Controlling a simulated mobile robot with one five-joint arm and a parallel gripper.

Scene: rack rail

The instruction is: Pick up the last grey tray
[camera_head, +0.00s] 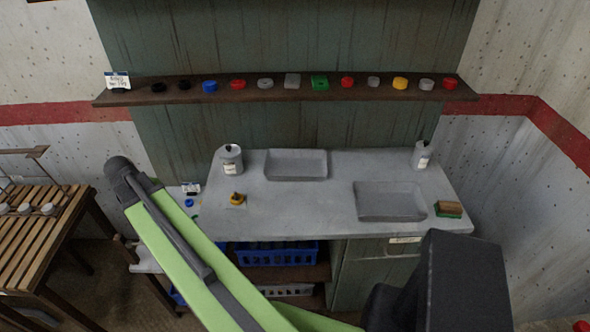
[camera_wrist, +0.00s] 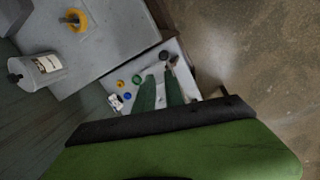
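Two shallow grey trays lie on the grey counter in the head view: one at the back middle (camera_head: 296,164) and one at the front right (camera_head: 390,201). Both look empty. A small square grey piece (camera_head: 292,80) sits on the wall rail; I cannot tell whether it is a tray. My gripper (camera_wrist: 160,79) shows in the wrist view as two dark green fingers with a gap between them, nothing held. It is over a low pale side surface (camera_wrist: 188,82), left of the counter, away from both trays. My arm hides it in the head view.
The wall rail (camera_head: 130,97) bears several coloured pieces and a card. Two white bottles (camera_head: 231,160) (camera_head: 422,156), a yellow piece (camera_head: 237,199) and a sponge (camera_head: 448,209) stand on the counter. Small coloured discs (camera_wrist: 137,79) lie near my fingers. A slatted wooden table (camera_head: 40,215) is left.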

